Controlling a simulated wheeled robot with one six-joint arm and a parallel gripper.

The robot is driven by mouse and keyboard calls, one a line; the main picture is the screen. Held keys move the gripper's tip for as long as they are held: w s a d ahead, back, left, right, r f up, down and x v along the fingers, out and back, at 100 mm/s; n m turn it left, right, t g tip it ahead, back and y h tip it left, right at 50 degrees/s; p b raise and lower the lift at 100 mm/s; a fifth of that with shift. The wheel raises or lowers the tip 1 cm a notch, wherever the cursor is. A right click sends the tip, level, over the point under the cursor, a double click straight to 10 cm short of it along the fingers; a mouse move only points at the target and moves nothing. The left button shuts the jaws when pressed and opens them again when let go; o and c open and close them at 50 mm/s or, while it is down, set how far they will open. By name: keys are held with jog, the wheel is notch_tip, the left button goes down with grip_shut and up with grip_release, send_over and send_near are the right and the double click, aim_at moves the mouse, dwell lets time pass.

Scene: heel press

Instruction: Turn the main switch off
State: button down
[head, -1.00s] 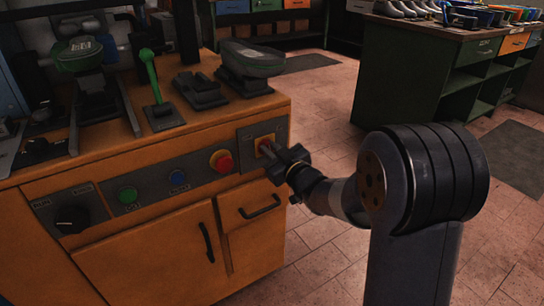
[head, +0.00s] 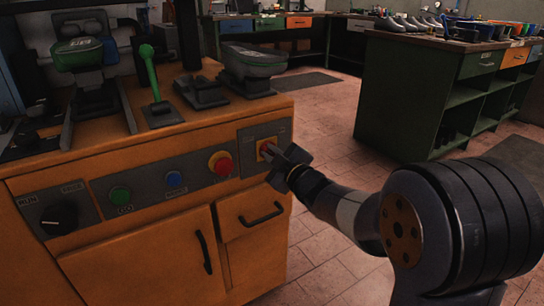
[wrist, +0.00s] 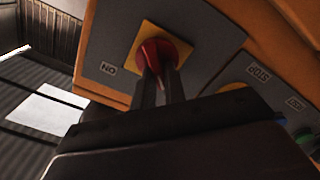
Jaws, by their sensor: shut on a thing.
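The main switch (head: 266,149) is a red handle on a yellow square plate, set in a grey panel at the right end of the orange machine's front. It also shows in the wrist view (wrist: 152,50), where the label "ON" is readable to the left of it. My gripper (head: 271,155) reaches in from the right and is shut on the red handle. In the wrist view its two fingers (wrist: 160,80) lie on either side of the handle's lower part. The fingers partly hide the handle in both views.
A red emergency button (head: 220,163), a blue button (head: 175,178), a green button (head: 120,195) and a black selector knob (head: 59,218) line the machine front. A green lever (head: 151,70) stands on top. A green workbench (head: 425,100) stands back right. Floor between is clear.

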dwell(0.3)
jog(key=c, duration=1.5)
grip_release()
jog(key=shift+o, duration=0.2)
jog(key=p+v, duration=0.2)
jog(key=v, duration=0.8)
jog(key=shift+s+d, duration=0.25)
jog(key=shift+s, duration=0.05)
